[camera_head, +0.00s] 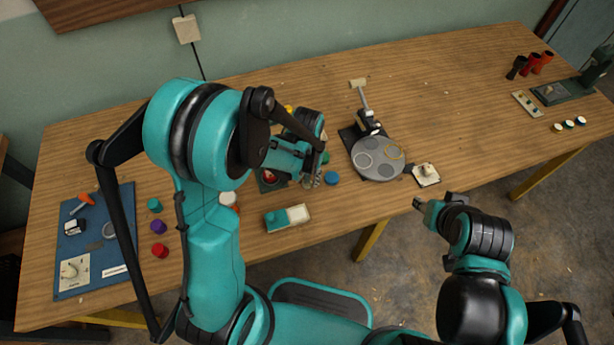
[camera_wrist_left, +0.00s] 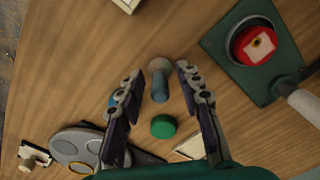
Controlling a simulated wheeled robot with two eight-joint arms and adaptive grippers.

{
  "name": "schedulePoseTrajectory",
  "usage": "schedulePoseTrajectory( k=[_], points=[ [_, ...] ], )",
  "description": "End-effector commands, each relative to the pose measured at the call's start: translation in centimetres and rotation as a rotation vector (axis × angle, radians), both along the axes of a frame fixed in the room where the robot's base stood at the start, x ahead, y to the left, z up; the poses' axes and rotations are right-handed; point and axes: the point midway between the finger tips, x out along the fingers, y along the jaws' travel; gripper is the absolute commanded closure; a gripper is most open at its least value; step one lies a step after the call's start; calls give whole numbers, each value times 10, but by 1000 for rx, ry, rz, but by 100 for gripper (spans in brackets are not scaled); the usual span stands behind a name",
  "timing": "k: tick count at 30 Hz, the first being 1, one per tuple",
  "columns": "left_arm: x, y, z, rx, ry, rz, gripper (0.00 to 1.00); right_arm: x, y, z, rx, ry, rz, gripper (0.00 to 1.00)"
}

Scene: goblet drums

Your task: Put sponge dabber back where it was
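The sponge dabber, which I take to be the small piece with a pale round end and a blue body (camera_wrist_left: 160,82), shows between the fingers in the left wrist view. I cannot tell whether it stands or lies. My left gripper (camera_head: 312,180) reaches down over the table; it also shows in the left wrist view (camera_wrist_left: 158,82), with its fingers spread and gaps on both sides of the dabber. In the head view the dabber is hidden or too small to tell. My right gripper (camera_head: 419,204) is off the table's front edge, too small to read.
A green cap (camera_wrist_left: 163,126) lies near the fingers, and a blue cap (camera_head: 331,178) beside the left gripper. A red round piece (camera_wrist_left: 255,45) sits on a green base. A cream and teal tray (camera_head: 297,213), a grey round plate (camera_head: 378,162) and a blue mat (camera_head: 115,200) surround this area.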

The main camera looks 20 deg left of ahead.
Motion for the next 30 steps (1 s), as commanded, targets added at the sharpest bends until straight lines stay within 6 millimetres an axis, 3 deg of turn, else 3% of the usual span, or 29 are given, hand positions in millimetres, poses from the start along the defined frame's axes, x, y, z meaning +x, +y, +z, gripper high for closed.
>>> schedulePoseTrajectory(
  k=[5, 15, 23, 30],
  points=[
    [0, 0, 21, 0, 0, 0, 64, 0, 0, 11, 0, 0, 0, 60],
    [-1, 0, 95, 0, 0, 0, 64, 0, 0, 38, 0, 0, 0, 60],
    [-1, 0, 123, 0, -4, 1, 64, 0, 0, 46, 0, 0, 0, 60],
    [-22, 13, 165, -12, -134, 16, 64, 0, 0, 45, 0, 0, 0, 60]
  ],
)
